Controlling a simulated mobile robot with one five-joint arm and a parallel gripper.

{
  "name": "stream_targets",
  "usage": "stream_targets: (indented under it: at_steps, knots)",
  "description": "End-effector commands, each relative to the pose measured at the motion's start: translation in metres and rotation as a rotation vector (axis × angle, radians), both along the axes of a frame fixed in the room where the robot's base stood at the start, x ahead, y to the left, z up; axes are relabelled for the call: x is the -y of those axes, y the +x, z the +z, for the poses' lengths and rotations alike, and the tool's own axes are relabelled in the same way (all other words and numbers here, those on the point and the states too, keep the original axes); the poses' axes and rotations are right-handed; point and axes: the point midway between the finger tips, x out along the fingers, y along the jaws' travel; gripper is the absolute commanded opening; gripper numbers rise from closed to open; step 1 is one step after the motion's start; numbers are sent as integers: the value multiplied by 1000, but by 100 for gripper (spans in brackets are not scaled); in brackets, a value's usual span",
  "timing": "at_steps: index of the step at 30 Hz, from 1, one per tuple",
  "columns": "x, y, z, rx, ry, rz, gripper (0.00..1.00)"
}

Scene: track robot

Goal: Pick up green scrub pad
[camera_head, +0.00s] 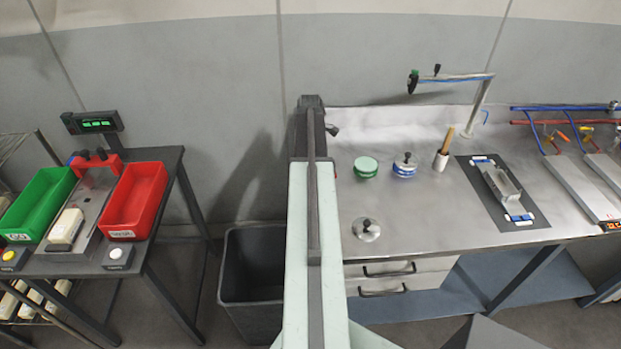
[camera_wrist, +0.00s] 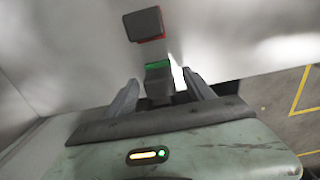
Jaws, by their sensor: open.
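A low round tin with a pale green top (camera_head: 366,166) stands on the steel worktop (camera_head: 440,225) in the head view. It is the green round thing there; I cannot tell whether its top is the scrub pad. A blue and white tin (camera_head: 404,165) with a knobbed lid stands just right of it. A loose metal lid with a knob (camera_head: 366,229) lies nearer the front edge. My gripper (camera_wrist: 160,77) is open in the wrist view, its two fingers apart. A dark block with a green strip shows between and beyond them; I cannot tell what it is. The tins are not recognisable there.
A cup with a wooden handle (camera_head: 441,160), a dark mat (camera_head: 484,212) with a clamped part, and a bent tap pipe (camera_head: 480,100) stand right of the tins. A grey bin (camera_head: 252,270) is left of the worktop. Red (camera_head: 136,200) and green (camera_head: 38,203) trays sit far left.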

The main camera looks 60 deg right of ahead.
Motion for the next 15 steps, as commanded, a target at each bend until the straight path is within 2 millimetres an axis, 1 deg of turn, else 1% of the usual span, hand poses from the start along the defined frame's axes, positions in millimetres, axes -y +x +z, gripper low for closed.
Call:
stream_targets:
  at_steps: [1,7,8,9,11,12,14,15]
  knots:
    - [0,0,-11,0,0,0,62]
    - [0,0,-7,0,0,-1,62]
    - [0,0,-7,0,0,-1,59]
    - [0,0,-7,0,0,-1,48]
    - [0,0,-7,0,0,-1,31]
    - [0,0,-7,0,0,-1,20]
    - [0,-1,-7,0,0,-1,3]
    - [0,-1,-7,0,0,-1,0]
